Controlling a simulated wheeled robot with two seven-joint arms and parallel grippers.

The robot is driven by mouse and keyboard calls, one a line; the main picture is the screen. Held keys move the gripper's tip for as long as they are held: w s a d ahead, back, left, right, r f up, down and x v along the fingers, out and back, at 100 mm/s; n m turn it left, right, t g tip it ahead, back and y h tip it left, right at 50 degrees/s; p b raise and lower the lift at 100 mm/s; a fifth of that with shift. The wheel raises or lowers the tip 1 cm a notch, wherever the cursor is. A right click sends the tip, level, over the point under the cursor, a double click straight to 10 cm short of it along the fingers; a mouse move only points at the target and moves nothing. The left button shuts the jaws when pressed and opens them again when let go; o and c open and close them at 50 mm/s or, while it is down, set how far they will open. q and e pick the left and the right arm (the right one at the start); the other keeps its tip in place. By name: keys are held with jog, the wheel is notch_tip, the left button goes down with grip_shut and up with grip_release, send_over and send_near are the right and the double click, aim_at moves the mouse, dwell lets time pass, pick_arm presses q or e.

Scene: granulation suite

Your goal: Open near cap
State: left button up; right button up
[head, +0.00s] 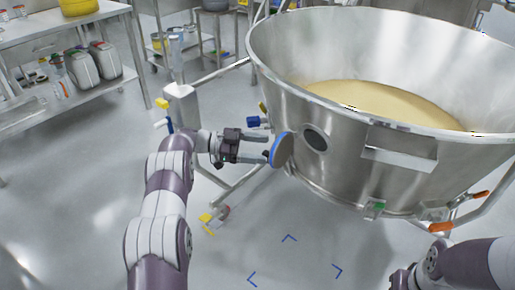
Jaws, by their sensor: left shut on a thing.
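The exact finger contact is small and partly hidden by the cap.
The bowl holds pale yellow powder (385,100) and stands on a wheeled steel frame. Orange handles (441,227) stick out at its lower right. Steel shelves (75,90) with white canisters (104,59) stand at the upper left. The floor with blue corner marks (289,238) is clear.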

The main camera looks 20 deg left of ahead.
pick_arm(q)
jog(key=shift+w+a+r, duration=0.1)
jog(key=shift+w+r, duration=0.05)
jog(key=shift+r, duration=0.1)
jog(key=f+b+v, duration=0.1)
jog(key=v, duration=1.1)
jog(key=shift+s+a+r, duration=0.3)
jog(key=shift+s, duration=0.05)
